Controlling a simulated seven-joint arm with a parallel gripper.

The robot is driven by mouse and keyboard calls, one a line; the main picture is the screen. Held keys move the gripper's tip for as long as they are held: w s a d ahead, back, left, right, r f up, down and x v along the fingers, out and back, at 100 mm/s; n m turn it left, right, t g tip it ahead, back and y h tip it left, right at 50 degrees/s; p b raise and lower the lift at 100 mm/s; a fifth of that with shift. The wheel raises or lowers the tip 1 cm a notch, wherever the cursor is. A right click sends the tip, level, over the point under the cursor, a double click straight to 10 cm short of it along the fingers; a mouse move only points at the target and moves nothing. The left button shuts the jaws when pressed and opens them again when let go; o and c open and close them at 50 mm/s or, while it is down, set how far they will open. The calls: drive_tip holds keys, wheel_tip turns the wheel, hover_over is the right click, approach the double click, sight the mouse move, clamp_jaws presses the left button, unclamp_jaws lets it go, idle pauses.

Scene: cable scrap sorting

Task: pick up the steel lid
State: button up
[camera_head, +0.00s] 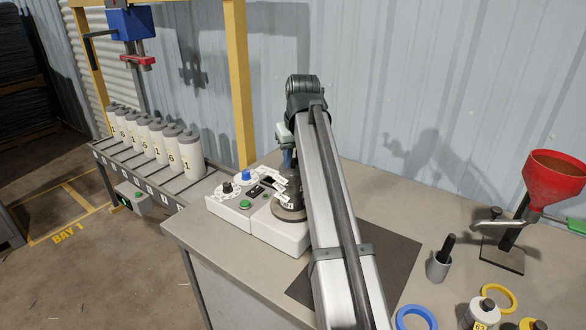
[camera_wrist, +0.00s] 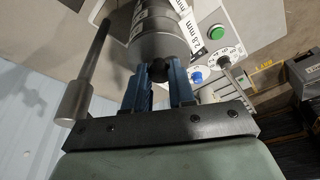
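The steel lid (camera_wrist: 158,38) is a round grey piece with a dark knob, seen at the top middle of the wrist view. In the head view my gripper (camera_head: 287,160) points down above the grey part.
The white control box (camera_head: 245,210) has knobs, a green button and paper tags close to my gripper. White canisters (camera_head: 160,143) line a rack at the left.

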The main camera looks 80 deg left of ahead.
clamp_jaws()
